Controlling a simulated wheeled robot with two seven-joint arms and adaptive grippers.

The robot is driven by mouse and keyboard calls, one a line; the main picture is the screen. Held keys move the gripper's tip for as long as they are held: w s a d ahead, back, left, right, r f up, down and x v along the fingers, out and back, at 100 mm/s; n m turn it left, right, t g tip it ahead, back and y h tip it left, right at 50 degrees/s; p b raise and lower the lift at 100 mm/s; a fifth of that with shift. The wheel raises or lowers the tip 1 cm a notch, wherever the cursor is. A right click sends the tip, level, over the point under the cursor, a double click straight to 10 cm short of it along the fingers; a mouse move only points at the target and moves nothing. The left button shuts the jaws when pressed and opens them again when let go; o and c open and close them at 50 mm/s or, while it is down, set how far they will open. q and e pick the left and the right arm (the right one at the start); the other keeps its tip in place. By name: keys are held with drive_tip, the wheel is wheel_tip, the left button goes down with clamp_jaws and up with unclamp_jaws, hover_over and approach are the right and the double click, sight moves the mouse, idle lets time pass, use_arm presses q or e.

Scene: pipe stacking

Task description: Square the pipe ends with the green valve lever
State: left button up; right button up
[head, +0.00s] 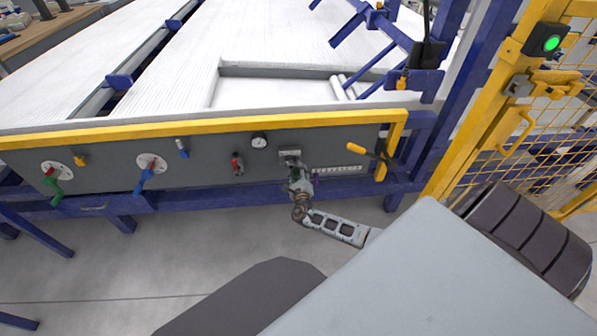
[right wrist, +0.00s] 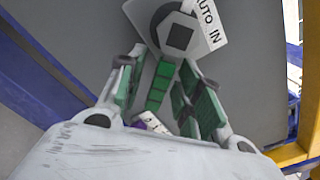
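The green valve lever (head: 55,190) hangs from a round white plate at the left end of the grey control panel (head: 205,172). My right gripper (head: 293,170) is far to its right, at a small light plate (head: 290,154) on the panel. Long white pipes (head: 250,40) lie above the panel. My left gripper is not in view.
A blue lever (head: 146,178), a red-handled valve (head: 238,164) and a gauge (head: 259,141) lie between the green lever and my right gripper. A yellow rail (head: 200,127) runs above the panel. A yellow-handled lever (head: 357,149) and mesh fence (head: 530,130) stand right.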

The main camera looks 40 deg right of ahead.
drive_tip(key=shift+s+a, duration=0.1)
drive_tip(key=shift+s, duration=0.05)
drive_tip(key=v, duration=1.1)
drive_tip(key=shift+s+a, duration=0.25)
drive_tip(key=shift+f, duration=0.1)
idle(1.5)
